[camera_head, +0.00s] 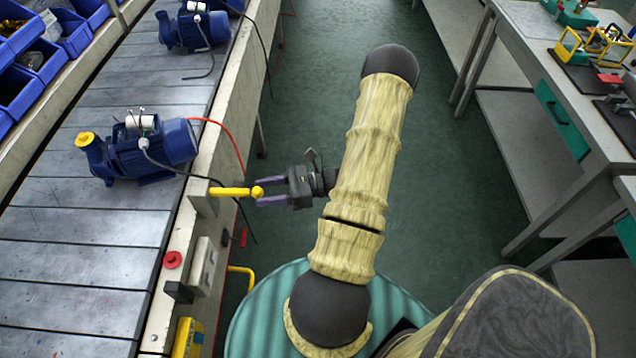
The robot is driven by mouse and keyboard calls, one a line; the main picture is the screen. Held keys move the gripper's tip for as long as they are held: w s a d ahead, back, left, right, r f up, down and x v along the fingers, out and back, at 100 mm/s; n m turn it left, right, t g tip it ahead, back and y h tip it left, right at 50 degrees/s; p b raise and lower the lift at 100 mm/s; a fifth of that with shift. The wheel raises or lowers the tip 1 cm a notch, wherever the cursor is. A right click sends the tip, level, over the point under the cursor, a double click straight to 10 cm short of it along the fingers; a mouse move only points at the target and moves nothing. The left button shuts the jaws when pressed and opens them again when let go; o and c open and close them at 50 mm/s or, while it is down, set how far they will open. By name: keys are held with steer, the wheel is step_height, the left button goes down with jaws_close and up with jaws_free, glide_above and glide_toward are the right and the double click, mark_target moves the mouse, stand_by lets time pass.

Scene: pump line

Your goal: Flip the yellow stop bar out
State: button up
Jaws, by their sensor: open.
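The yellow stop bar (229,191) is a short rod with a round knob at its right end. It sits at the conveyor's right edge and points right, toward the aisle. My gripper (256,191) is open, with its two purple fingers pointing left. The fingertips are at the knob end, one on the far side and one on the near side of it. I cannot tell whether they touch the knob.
Blue pumps (142,149) stand on the grey slatted conveyor (75,263), one just beyond the bar. Cables hang over the conveyor edge near the bar. A red button (172,259) and a grey switch box (201,264) are on the side rail. A workbench (565,75) stands right, across the green floor.

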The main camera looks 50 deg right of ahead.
steer(key=v, duration=1.3)
steer(key=shift+s+d+b, duration=0.25)
steer(key=shift+d+b, duration=0.05)
steer(key=shift+b, duration=0.05)
steer(key=shift+a, duration=0.1)
steer(key=w+a+r+n+g+h, duration=0.25)
steer(key=a+r+n+h, duration=0.2)
steer(key=a+n, duration=0.4)
steer(key=w+a+r+n+g+h, duration=0.1)
steer(key=a+r+n+g+h, duration=0.3)
steer(key=a+n, duration=0.5)
steer(key=w+a+r+n+g+h, duration=0.1)
steer(key=w+a+r+n+h, duration=0.15)
steer(key=a+n+h, duration=0.6)
step_height(320, 180, up, 13)
steer(key=d+n+y+p, duration=0.1)
steer(key=d+y+p, duration=0.1)
steer(key=p, duration=1)
steer(key=shift+s+p, duration=0.35)
steer(key=shift+p, duration=0.05)
